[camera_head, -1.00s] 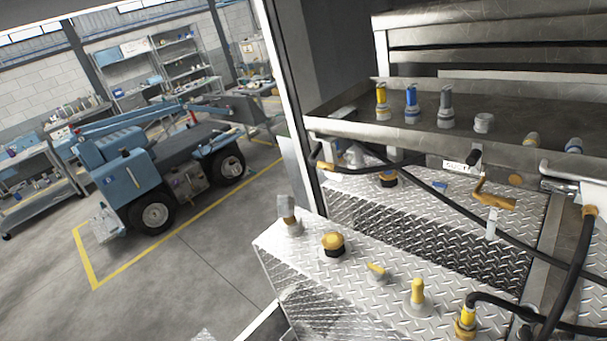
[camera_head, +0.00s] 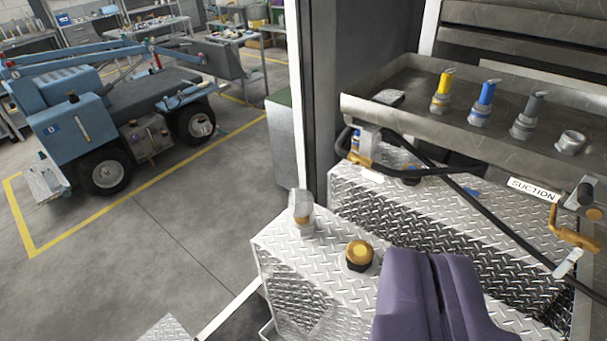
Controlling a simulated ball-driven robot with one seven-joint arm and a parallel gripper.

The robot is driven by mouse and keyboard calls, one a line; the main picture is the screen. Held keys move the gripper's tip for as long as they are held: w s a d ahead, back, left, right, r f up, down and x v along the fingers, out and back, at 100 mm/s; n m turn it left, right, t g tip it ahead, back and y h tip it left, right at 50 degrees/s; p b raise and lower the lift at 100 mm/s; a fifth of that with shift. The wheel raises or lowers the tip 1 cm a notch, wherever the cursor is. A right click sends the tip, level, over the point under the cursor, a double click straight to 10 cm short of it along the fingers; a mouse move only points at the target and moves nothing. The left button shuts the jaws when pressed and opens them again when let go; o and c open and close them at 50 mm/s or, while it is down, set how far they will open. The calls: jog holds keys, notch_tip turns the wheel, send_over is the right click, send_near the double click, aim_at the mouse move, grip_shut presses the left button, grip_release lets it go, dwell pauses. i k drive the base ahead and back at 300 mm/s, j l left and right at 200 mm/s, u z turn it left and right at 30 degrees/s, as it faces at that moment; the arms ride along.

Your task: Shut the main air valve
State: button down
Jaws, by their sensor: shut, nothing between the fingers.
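No valve in view carries a label that I can read as main air. My gripper (camera_head: 430,262) shows as two purple fingers pressed together at the bottom, over the diamond-plate deck (camera_head: 290,255), with nothing between them. An orange-handled valve (camera_head: 572,228) sits at the right edge beside a plate reading SUCTION (camera_head: 533,190). Another orange fitting (camera_head: 358,159) is on the hose end at the left of the tray. A brass cap (camera_head: 358,254) on a black base stands on the deck, just left of my fingers. The deck behind my fingers is hidden.
A metal tray (camera_head: 400,118) holds yellow (camera_head: 442,90), blue (camera_head: 482,103) and grey (camera_head: 526,115) capped fittings. A black hose (camera_head: 480,212) crosses in front. A clear-topped fitting (camera_head: 301,212) stands at the deck's left corner. Blue machine (camera_head: 85,140) and open floor lie left.

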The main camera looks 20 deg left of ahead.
aim_at(369, 175)
jog(key=i+j, duration=0.15)
jog(key=i, duration=0.45)
jog(key=i+j+z, duration=0.1)
jog(key=i, duration=0.55)
